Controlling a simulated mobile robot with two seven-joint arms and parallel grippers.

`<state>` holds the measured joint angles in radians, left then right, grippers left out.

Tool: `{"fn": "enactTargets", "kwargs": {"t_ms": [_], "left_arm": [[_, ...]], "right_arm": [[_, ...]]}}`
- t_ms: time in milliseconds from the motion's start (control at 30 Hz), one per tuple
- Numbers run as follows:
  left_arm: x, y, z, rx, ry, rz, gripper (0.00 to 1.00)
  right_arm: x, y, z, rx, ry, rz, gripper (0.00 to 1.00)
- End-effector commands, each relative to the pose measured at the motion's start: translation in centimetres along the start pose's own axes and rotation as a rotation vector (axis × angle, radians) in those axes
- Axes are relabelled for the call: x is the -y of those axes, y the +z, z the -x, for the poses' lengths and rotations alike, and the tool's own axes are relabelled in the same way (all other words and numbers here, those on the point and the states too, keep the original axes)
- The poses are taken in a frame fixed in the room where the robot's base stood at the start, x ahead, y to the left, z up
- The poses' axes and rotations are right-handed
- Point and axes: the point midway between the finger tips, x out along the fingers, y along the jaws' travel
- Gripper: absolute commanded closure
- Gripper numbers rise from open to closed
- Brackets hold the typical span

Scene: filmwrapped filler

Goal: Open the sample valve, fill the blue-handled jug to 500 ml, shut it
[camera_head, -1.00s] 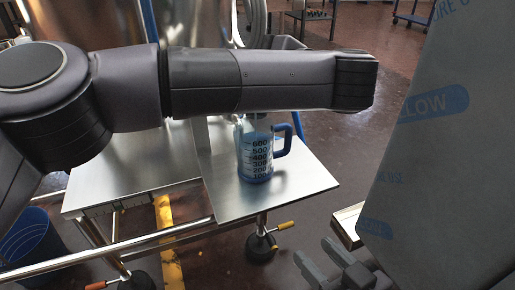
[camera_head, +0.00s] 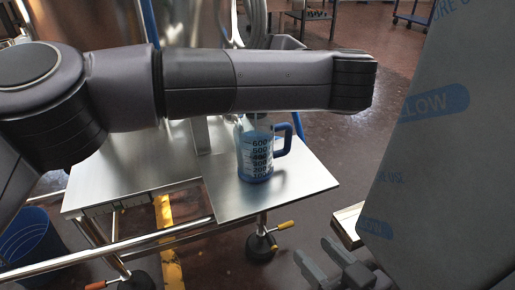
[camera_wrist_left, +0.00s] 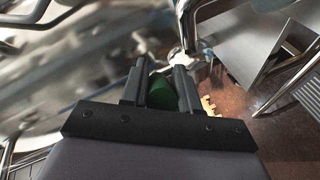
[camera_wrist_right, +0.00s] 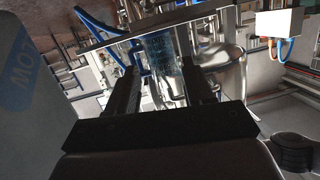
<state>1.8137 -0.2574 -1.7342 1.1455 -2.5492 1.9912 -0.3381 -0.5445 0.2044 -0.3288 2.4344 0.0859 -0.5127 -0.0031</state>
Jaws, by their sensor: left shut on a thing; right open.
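The clear jug (camera_head: 256,160) with its blue handle (camera_head: 282,140) stands upright on a steel plate (camera_head: 300,178). Its black scale reads up to 600. Bluish liquid shows in it, but I cannot read the exact level. My left forearm crosses above the jug and hides its top and the outlet. In the left wrist view my left gripper (camera_wrist_left: 161,72) is shut on a green handle (camera_wrist_left: 161,93), seemingly the sample valve's. My right gripper (camera_head: 320,256) is open and empty, apart from the jug. The jug also shows beyond its fingers in the right wrist view (camera_wrist_right: 162,55).
A large film-wrapped panel (camera_head: 445,130) with blue print fills the right side of the head view. A blue bin (camera_head: 30,240) stands at lower left. Steel vessels and tubing rise behind my left arm.

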Motion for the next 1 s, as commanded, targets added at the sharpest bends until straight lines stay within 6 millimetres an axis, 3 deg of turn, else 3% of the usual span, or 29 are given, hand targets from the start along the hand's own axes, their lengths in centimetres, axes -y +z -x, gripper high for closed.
{"fn": "enactTargets", "kwargs": {"t_ms": [1000], "left_arm": [[2.1,-3.5,0.3,0.524,0.325,-0.132,1.0]], "right_arm": [[-0.4,-0.2,0.7,-0.037,0.017,0.063,0.48]]}}
